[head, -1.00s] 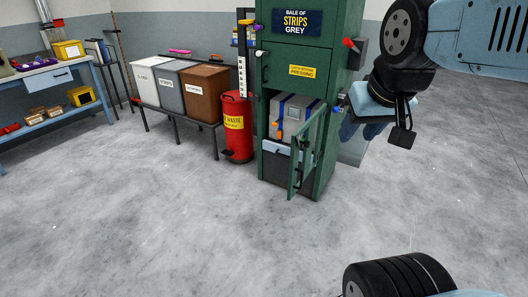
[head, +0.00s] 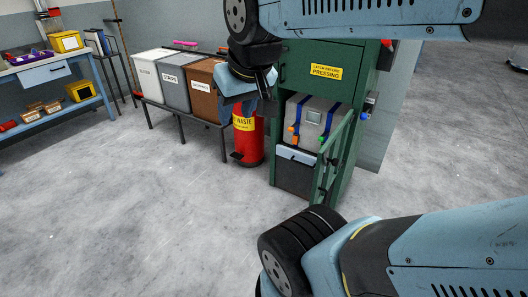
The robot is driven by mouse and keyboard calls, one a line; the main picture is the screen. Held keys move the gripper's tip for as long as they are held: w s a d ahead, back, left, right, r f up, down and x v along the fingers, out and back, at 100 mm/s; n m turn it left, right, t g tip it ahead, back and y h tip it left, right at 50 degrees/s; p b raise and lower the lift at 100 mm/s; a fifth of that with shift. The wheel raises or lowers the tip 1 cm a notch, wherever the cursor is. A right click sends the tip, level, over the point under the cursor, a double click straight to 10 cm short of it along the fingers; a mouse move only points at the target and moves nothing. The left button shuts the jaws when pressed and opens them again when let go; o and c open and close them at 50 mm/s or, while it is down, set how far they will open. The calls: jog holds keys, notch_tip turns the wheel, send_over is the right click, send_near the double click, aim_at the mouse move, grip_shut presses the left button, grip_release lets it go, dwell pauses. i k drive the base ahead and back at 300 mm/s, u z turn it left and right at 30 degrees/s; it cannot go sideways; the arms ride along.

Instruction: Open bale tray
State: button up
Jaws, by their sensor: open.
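The green bale press (head: 322,55) stands at centre right with its lower door (head: 336,150) swung open towards me. Inside the opening is a grey bale or box (head: 316,112) with blue straps, and orange and green bits at its front. Below it is a light blue-grey tray front (head: 297,155), which looks pushed in, above a dark lower panel. My gripper (head: 255,92) hangs upper centre, in front of the red bin and left of the press opening in the picture. It is open and touches nothing that I can see. My arm hides the top of the press.
A red waste bin (head: 247,140) stands left of the press. White, grey and brown bins (head: 171,85) sit on a low rack beyond it. A blue workbench (head: 45,78) is at far left. The floor (head: 130,215) in front is clear.

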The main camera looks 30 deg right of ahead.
aim_at(305, 153)
jog(key=z, duration=0.2)
jog(key=i, duration=1)
jog(key=z, duration=0.9)
jog(key=i, duration=0.45)
jog(key=z, duration=0.4)
jog(key=k, duration=0.75)
jog(key=z, duration=0.2)
jog(key=i, duration=0.75)
jog(key=u, duration=0.1)
